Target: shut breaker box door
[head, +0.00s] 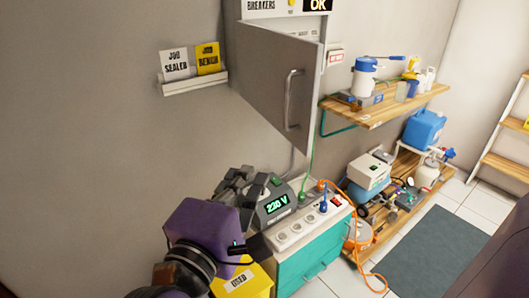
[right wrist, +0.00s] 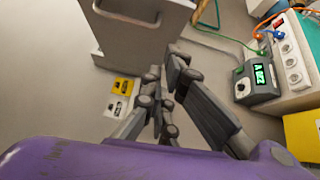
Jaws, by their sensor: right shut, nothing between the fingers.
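The breaker box door (head: 272,85) is a grey panel standing open, swung out from the wall box (head: 281,26) under the "BREAKERS" sign. Its vertical metal handle (head: 291,98) faces the camera. In the right wrist view the door (right wrist: 140,38) is at the top, with its handle (right wrist: 127,14) near the upper edge. My right gripper (head: 246,181) is shut and empty, below and left of the door in the head view. It also shows in the right wrist view (right wrist: 166,76), apart from the handle. My left gripper is not in view.
A yellow "USED" bin (head: 243,280) is below. A card holder (head: 194,83) hangs left of the door. Wooden shelves (head: 385,108) are right.

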